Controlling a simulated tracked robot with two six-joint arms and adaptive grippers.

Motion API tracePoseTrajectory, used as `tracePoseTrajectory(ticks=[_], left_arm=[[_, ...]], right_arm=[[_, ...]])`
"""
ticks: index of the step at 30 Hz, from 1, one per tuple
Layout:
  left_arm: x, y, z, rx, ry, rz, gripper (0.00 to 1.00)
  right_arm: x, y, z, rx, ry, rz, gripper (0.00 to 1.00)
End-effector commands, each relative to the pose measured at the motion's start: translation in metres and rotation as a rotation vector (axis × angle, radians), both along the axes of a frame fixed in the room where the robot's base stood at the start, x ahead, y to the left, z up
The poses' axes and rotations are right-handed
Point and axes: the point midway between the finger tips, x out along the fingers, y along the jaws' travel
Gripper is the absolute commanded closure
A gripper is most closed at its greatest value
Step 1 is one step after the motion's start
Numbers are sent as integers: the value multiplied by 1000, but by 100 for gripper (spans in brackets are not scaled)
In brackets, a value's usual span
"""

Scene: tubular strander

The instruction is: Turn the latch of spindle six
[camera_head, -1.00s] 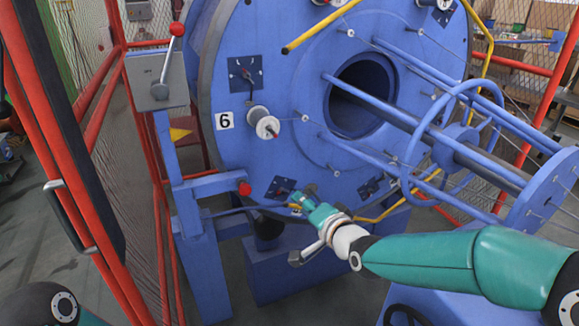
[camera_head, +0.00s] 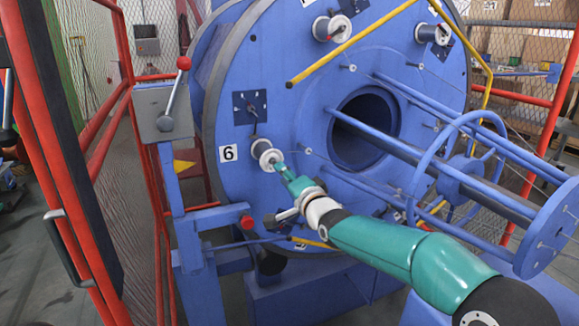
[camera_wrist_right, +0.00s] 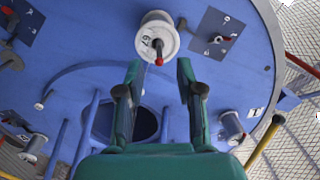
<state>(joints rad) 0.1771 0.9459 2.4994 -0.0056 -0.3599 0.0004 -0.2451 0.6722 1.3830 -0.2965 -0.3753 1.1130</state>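The label "6" (camera_head: 228,153) is on the blue strander disc, left of a white-flanged spool (camera_head: 266,155). The spool also shows in the right wrist view (camera_wrist_right: 157,38), where a dark latch with a red tip (camera_wrist_right: 158,52) sits on its spindle end. In the head view my gripper hides most of that latch. My right gripper (camera_head: 283,172) is at the spool's front, just right of and below it. In the wrist view its two fingers (camera_wrist_right: 159,78) are apart with nothing between them; the latch tip lies just beyond the gap. My left gripper is out of view.
A dark square plate (camera_head: 250,107) with a small lever is above the spool. Other spools (camera_head: 333,28) sit around the disc. A yellow bent bar (camera_head: 350,42) and blue rods (camera_head: 440,140) stand out from it. A red-knobbed lever box (camera_head: 163,112) and red fence are at the left.

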Motion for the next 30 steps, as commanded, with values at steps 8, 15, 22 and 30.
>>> tracePoseTrajectory(ticks=[8,15,22,30], left_arm=[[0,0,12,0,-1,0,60],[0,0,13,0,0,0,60],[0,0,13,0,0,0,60],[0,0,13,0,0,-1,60]], right_arm=[[32,9,0,-1,2,-3,63],[40,10,-1,-2,2,-5,63],[40,9,-1,-1,1,-7,63],[40,6,-1,0,1,-8,100]])
